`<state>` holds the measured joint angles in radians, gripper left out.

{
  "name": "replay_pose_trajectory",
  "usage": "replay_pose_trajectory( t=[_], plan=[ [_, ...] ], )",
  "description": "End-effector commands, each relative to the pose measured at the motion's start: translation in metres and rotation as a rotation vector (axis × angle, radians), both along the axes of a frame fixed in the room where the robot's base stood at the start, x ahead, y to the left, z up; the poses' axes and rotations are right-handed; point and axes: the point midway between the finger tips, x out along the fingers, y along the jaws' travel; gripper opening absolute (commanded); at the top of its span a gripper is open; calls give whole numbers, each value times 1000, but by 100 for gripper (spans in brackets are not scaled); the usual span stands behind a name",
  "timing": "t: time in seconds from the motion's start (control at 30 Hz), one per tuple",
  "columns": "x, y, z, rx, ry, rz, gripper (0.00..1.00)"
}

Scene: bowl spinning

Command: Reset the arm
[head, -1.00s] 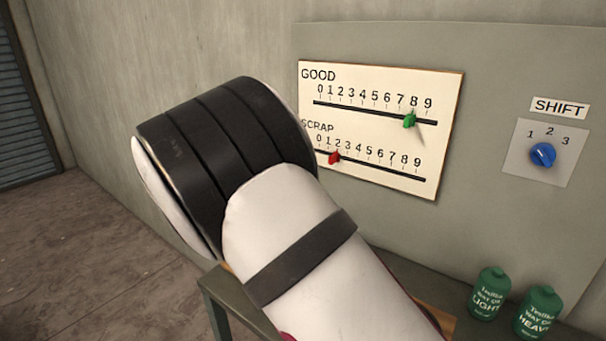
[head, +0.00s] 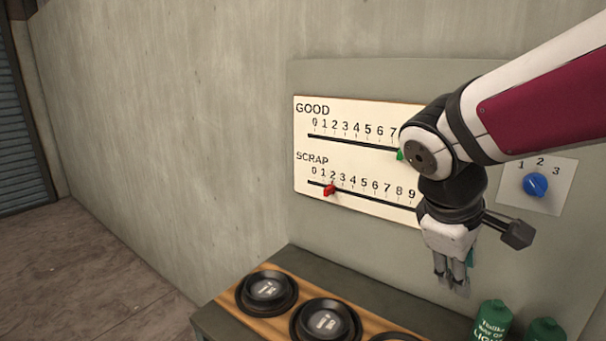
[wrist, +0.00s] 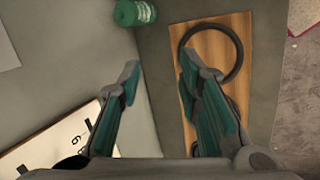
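My arm (head: 550,95) reaches in from the upper right in the head view, bent at a dark joint in front of the score board. My gripper (head: 453,290) hangs below it, pointing down over the right part of the bench. In the wrist view my gripper (wrist: 158,66) has its two teal-padded fingers apart, with nothing between them. The fingers appear clear of the bench and bottles.
The score board (head: 350,140) has a red slider (head: 329,190) near 1 and a partly hidden green slider (head: 400,155). Black round bowls (head: 267,289) sit on a wooden strip. Green bottles (head: 493,322) stand at right, below a blue shift knob (head: 535,185).

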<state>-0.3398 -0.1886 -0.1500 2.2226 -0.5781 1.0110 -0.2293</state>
Motion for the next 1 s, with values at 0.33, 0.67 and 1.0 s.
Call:
replay_pose_trajectory(
  t=[0.33, 0.67, 1.0],
  plan=[
    [-103, 22, 7, 437, -224, -403, 32],
    [-135, 43, 5, 618, -325, -572, 32],
    [-136, 43, 5, 621, -326, -575, 32]
  ],
)
